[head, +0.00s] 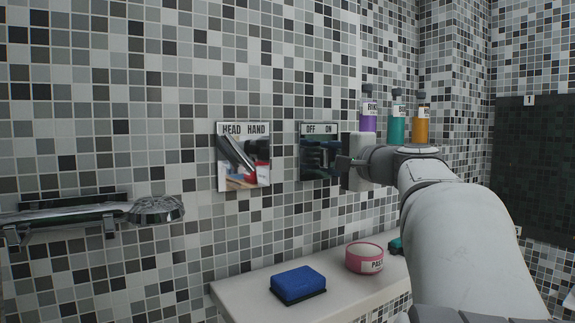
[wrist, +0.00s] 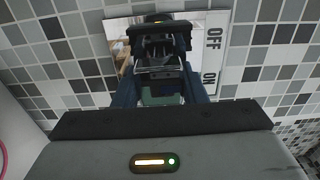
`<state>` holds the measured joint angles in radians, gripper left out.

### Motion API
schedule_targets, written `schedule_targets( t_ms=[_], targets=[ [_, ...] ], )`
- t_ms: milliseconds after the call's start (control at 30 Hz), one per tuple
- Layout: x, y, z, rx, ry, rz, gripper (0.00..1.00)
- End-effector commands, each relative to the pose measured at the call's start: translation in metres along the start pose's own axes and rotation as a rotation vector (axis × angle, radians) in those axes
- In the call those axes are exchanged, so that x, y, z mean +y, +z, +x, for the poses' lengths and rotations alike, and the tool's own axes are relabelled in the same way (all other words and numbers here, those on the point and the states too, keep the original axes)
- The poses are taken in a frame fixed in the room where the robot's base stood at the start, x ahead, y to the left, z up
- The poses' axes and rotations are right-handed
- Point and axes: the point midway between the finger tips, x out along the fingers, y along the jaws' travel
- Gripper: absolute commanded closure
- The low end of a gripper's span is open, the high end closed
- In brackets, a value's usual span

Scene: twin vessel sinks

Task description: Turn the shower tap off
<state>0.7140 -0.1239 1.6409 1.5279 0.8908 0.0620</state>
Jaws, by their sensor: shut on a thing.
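The shower tap's plate (head: 318,129), labelled OFF on the left and ON on the right, is on the tiled wall. Its mirror-like face reflects dark shapes. In the wrist view the plate (wrist: 230,52) appears turned, with OFF above ON at its right side. My gripper (head: 340,163) reaches the plate from the right. In the wrist view my gripper (wrist: 160,92) is in front of the plate, shut on the tap handle. The handle is mostly hidden by the fingers and reflections, so its exact angle cannot be told.
A HEAD/HAND plate (head: 243,128) is left of the tap. A chrome shower head (head: 155,209) hangs farther left. Below, a ledge (head: 240,292) bears a blue sponge (head: 298,282) and a pink tub (head: 364,257). Purple, teal and orange bottles (head: 397,128) stand close behind my arm.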

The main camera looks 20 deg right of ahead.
Motion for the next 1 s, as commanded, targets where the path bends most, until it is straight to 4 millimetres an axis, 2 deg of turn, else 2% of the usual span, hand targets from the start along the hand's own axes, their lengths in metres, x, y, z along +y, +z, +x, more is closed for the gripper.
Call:
schedule_targets(
  t_ms=[400, 433, 600, 700, 1000],
  targets=[
    [0.0015, 0.0, 0.0002, -0.001, 0.003, -0.01, 0.85],
    [0.0015, 0.0, 0.0002, -0.001, 0.003, -0.01, 0.61],
    [0.0011, -0.0001, 0.0002, -0.001, 0.002, -0.009, 0.47],
    [0.0007, 0.0, 0.0001, -0.001, 0.002, -0.009, 0.4],
    [-0.0004, -0.0007, -0.0053, 0.002, 0.001, -0.009, 0.4]
  ],
)
